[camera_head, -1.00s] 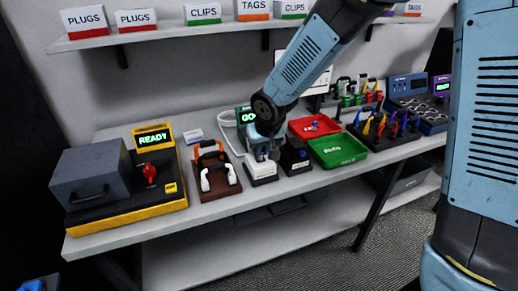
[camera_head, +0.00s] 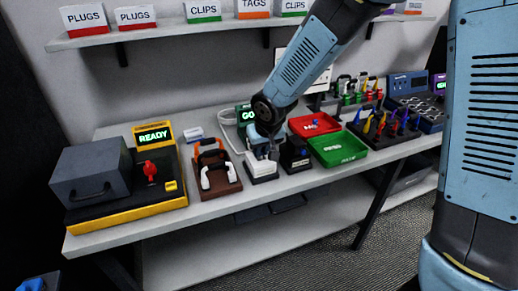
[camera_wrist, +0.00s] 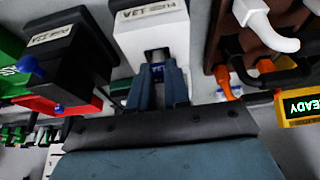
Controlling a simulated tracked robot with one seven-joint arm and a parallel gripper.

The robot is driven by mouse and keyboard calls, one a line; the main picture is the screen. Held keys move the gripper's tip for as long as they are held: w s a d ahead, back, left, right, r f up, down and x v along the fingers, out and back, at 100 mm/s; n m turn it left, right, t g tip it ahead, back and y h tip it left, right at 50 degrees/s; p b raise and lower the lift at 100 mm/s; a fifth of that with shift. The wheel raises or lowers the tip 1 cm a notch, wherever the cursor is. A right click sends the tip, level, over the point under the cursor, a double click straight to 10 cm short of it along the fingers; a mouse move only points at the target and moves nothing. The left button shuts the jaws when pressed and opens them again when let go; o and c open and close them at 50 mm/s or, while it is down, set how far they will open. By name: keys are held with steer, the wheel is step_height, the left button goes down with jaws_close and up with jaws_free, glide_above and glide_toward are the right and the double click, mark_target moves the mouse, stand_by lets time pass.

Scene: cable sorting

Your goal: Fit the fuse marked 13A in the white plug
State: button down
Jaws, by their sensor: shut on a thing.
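The white plug (camera_wrist: 152,37) is a white block on a black base with a printed label, in the wrist view's top middle. It also shows in the head view (camera_head: 262,169), at the bench's middle front. My gripper (camera_wrist: 158,72) is at its near side, fingertips at a dark recess in the white face. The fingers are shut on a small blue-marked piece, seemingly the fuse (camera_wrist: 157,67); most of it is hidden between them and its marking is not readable. I cannot tell whether it is inside the recess. In the head view my gripper (camera_head: 264,146) covers the plug's rear.
A black plug (camera_head: 295,154) stands close on the right. Red (camera_head: 314,124) and green (camera_head: 339,149) trays lie beyond it. A brown stand with white and orange handles (camera_head: 215,170) is on the left, near a yellow-based box reading READY (camera_head: 128,185). A GO display (camera_head: 247,115) stands behind.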

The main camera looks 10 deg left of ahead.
stand_by(0.3)
steer(key=shift+c, duration=2.3)
jaws_free()
steer(key=shift+w, duration=0.1)
steer(key=shift+r, duration=3.95)
